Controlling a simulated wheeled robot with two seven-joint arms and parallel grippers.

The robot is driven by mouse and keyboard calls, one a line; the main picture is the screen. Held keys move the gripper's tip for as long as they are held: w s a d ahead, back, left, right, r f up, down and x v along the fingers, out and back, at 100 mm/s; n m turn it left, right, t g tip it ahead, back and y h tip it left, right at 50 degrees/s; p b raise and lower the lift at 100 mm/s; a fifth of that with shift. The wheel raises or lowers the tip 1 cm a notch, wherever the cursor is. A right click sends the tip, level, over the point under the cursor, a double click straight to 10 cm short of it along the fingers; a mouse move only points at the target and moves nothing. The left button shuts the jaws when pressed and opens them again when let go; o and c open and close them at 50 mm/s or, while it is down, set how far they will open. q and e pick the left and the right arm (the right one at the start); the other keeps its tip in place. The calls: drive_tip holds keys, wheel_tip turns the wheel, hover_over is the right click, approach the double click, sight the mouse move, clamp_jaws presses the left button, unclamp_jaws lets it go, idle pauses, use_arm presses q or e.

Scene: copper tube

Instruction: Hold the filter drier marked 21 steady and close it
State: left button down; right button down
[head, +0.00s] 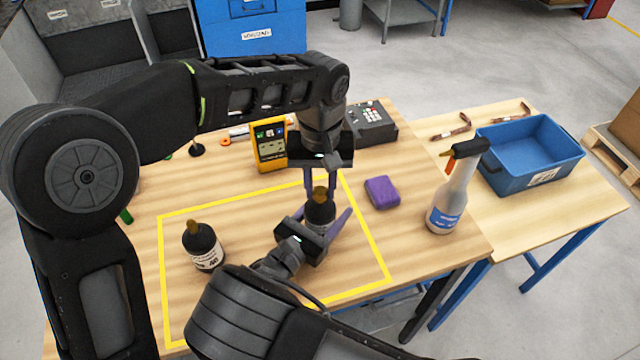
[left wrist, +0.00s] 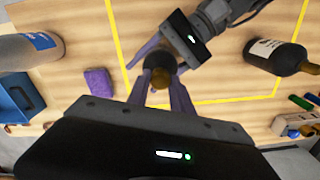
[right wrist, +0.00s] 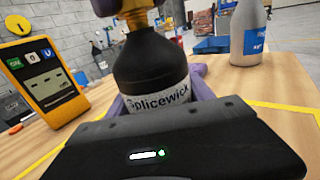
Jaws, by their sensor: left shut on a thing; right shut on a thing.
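A black bottle-shaped filter drier (head: 320,212) with a brass cap (head: 320,192) stands upright inside the yellow outline. In the right wrist view, its label (right wrist: 158,101) reads "Splicewick"; I see no number 21. My right gripper (head: 326,228) is shut around its body from the side. My left gripper (head: 319,185) comes from above and is shut on the brass cap, which also shows in the left wrist view (left wrist: 160,77). A second black drier (head: 204,250) with a brass top stands untouched to the left; its label is too small to read.
A yellow meter (head: 270,145), a dark device (head: 368,125) and a purple block (head: 382,192) lie behind and right of the held drier. A spray bottle (head: 448,195) stands near the right edge. A blue bin (head: 510,178) is on the adjoining table.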

use_arm(q)
drive_tip(key=m, duration=1.8)
drive_tip(key=shift+f+m, duration=0.1)
drive_tip(key=shift+m, duration=0.2)
drive_tip(key=c, duration=1.1)
unclamp_jaws()
drive_tip(key=shift+r, duration=2.3)
drive_tip(key=shift+d, duration=0.1)
drive_tip(key=shift+c, duration=0.4)
